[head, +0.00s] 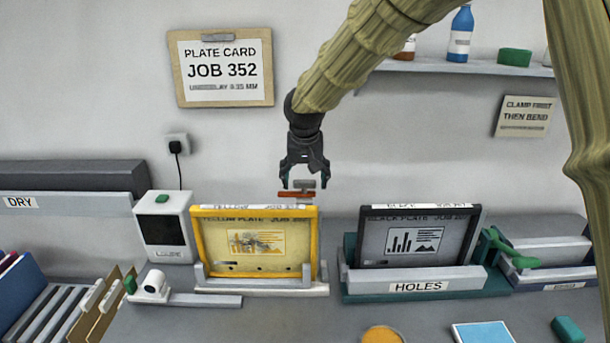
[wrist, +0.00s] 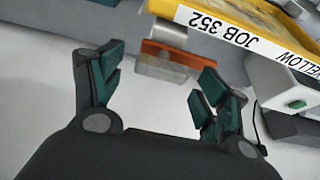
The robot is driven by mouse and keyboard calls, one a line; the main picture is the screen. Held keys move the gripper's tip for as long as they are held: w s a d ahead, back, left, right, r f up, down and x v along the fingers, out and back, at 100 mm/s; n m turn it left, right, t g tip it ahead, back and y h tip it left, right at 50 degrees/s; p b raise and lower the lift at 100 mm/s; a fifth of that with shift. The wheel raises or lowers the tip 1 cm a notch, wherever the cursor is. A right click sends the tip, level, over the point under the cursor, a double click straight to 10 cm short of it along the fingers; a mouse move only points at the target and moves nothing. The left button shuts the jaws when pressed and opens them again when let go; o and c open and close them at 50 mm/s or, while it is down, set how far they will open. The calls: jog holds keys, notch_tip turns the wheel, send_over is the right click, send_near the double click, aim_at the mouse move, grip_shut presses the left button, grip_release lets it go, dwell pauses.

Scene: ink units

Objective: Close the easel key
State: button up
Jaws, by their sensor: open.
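A small orange-red bar with a grey piece on it (head: 297,194) stands just behind the top edge of the yellow plate frame (head: 197,245); I take it for the easel key. The bar also shows in the wrist view (wrist: 172,57), beside the yellow frame (wrist: 225,15). My gripper (head: 304,183) points down right above the bar. In the wrist view my gripper (wrist: 158,88) has its dark green finger pads wide apart, with nothing held between them. The bar lies ahead of the gap and looks apart from both fingers.
A black plate frame (head: 362,238) stands right of the yellow one in a green holder marked HOLES (head: 418,287), with a green handle (head: 515,250) beside it. A white box (head: 163,227) with a green button stands left. A shelf with bottles (head: 460,35) is upper right.

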jog(key=shift+f, duration=0.2)
jog(key=c, duration=1.5)
jog(key=shift+o, duration=0.2)
